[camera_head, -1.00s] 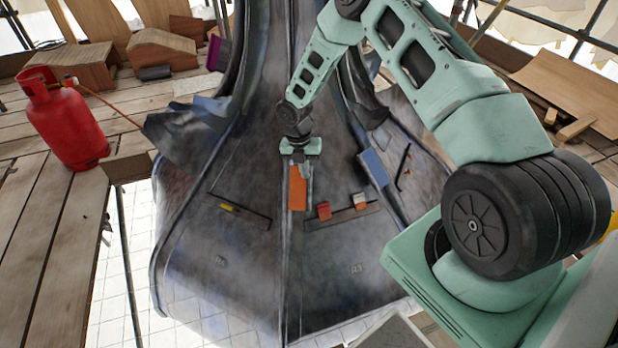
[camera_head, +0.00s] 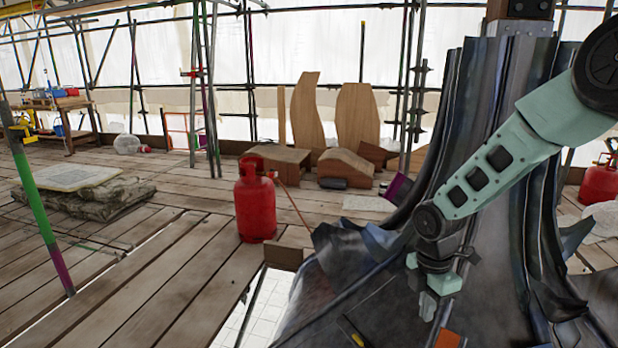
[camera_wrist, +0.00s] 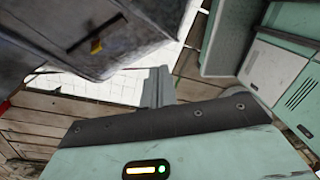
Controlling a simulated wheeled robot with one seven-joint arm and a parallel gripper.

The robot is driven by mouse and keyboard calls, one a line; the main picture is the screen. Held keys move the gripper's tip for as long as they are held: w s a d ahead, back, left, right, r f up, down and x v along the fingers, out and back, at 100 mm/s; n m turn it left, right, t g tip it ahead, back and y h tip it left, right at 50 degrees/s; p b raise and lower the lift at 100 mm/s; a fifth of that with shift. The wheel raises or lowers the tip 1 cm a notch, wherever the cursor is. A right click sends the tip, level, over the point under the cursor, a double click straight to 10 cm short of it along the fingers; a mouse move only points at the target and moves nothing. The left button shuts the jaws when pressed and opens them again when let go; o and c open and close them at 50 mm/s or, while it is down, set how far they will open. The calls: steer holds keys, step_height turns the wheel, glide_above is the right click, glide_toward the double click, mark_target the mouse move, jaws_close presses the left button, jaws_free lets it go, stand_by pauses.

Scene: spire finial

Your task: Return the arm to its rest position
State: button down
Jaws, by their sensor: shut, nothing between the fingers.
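My mint-green arm comes in from the right in the head view and points down. My gripper (camera_head: 428,306) is shut and empty, hanging in front of the dark metal-clad spire (camera_head: 345,285). It also shows in the wrist view (camera_wrist: 158,78), with its grey fingers together over a pale tiled gap. In the head view an orange piece (camera_head: 447,339) shows on the spire cladding at the bottom edge, just below and right of my gripper. I cannot tell how far my fingertips are from the cladding.
A red gas cylinder (camera_head: 255,200) with a hose stands on the plank deck left of the spire. Wooden blocks (camera_head: 345,166) and curved boards (camera_head: 357,118) stand behind it. Scaffold poles rise around. A gap in the deck lies beside the spire's foot. Open planks lie left.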

steer(key=s+a+r+m, duration=0.6)
steer(key=s+a+r, duration=0.3)
steer(key=s, duration=0.2)
steer(key=s+a+r+m+t+y, duration=0.15)
steer(key=s+m, duration=0.25)
steer(key=s, duration=0.4)
steer(key=s+a+r+m+g+h, duration=0.1)
steer(key=s+r+m, duration=0.2)
steer(key=s, duration=0.5)
step_height(320, 180, up, 16)
steer(key=p, duration=1.5)
steer(key=shift+s+d+m+p, duration=0.15)
steer(key=shift+d+m+p, duration=0.05)
steer(key=shift+m+p, duration=0.15)
